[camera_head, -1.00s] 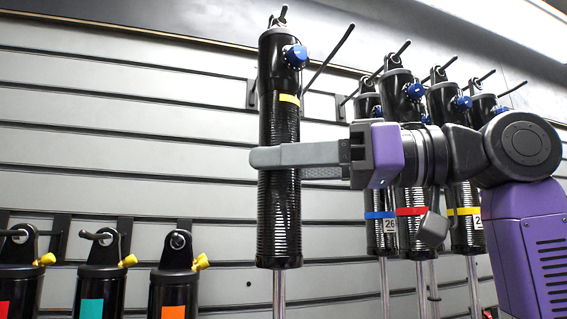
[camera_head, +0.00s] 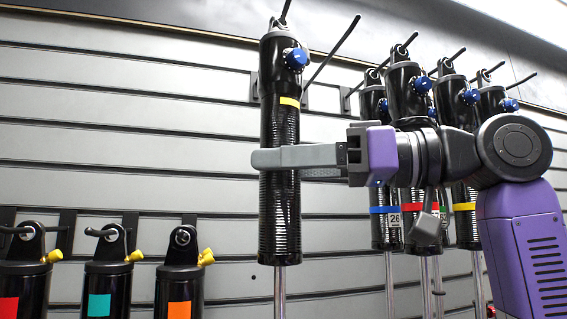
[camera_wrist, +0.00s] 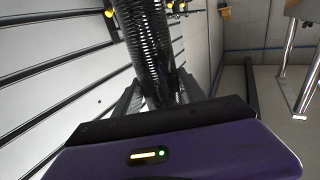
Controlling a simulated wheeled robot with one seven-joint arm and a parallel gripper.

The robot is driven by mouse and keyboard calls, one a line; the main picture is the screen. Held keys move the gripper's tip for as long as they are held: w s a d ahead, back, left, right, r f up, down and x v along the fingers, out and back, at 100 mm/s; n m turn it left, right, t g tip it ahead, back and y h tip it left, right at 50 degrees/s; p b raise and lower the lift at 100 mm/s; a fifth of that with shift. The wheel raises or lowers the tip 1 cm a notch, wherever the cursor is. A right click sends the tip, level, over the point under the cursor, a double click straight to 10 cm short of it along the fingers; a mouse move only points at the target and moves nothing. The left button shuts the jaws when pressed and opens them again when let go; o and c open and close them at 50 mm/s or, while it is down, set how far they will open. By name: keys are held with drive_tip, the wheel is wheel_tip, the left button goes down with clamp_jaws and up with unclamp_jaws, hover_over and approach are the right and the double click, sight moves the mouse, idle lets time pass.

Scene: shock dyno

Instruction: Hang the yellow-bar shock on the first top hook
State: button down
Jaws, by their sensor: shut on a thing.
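The yellow-bar shock (camera_head: 280,215) is a black cylinder with a yellow band near its top and a blue knob. It hangs nearly upright at the left-centre of the head view. My gripper (camera_head: 297,158) is shut around its middle, coming from the right. The first top hook's rod (camera_head: 286,8) shows at the shock's top eye and seems to pass through it; most of this hook is hidden behind the shock. In the wrist view the ribbed shock body (camera_wrist: 145,45) rises beyond my gripper's palm; the fingertips are not clear there.
An empty hook (camera_head: 335,47) juts out just right of the held shock. Several black shocks (camera_head: 403,90) hang further right, partly behind my arm. Shorter shocks with yellow valves (camera_head: 107,285) hang at lower left. The grey slat wall (camera_head: 130,135) left of the shock is bare.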

drive_tip(key=shift+r, duration=0.1)
drive_tip(key=c, duration=0.6)
unclamp_jaws()
drive_tip(key=shift+s, duration=0.1)
drive_tip(key=shift+c, duration=0.2)
drive_tip(key=shift+o, duration=0.2)
drive_tip(key=shift+f, duration=0.25)
drive_tip(key=b+v, duration=0.2)
drive_tip(key=v, duration=0.5)
drive_tip(key=shift+d+r, duration=0.15)
drive_tip(key=shift+d, duration=0.25)
drive_tip(key=shift+s, duration=0.1)
drive_tip(key=shift+s, duration=0.1)
